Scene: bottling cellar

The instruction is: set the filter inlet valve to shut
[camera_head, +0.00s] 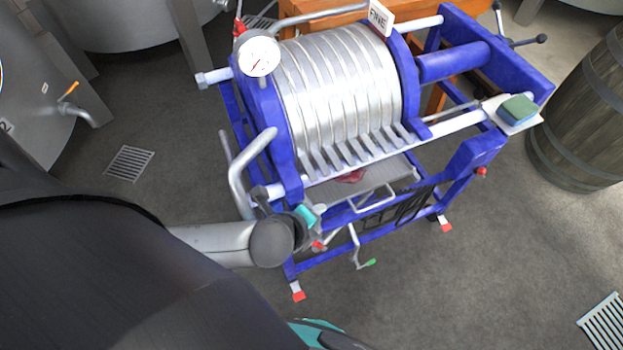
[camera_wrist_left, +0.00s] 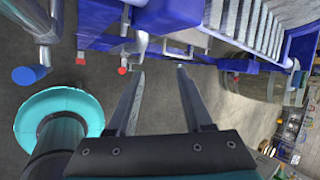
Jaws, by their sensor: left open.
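The filter press (camera_head: 340,85) has a blue frame and a row of silver plates. A bent grey pipe (camera_head: 245,165) runs to its near left side. A thin silver lever with a green tip (camera_head: 370,262) hangs low at the front, and a red fitting (camera_head: 240,27) sits by the gauge. I cannot tell which part is the inlet valve or its setting. My left gripper (camera_head: 314,228) is near the press's lower left corner, partly hidden by my arm. In the left wrist view its fingers (camera_wrist_left: 160,70) are apart, with nothing between them. My right gripper is not in view.
A white gauge (camera_head: 259,56) stands on the press's left end. A green-and-blue sponge (camera_head: 518,107) lies on its right side. A wooden barrel (camera_head: 585,120) stands at the right. A tank outlet with an orange handle (camera_head: 70,90) is at the left. The floor in front is clear.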

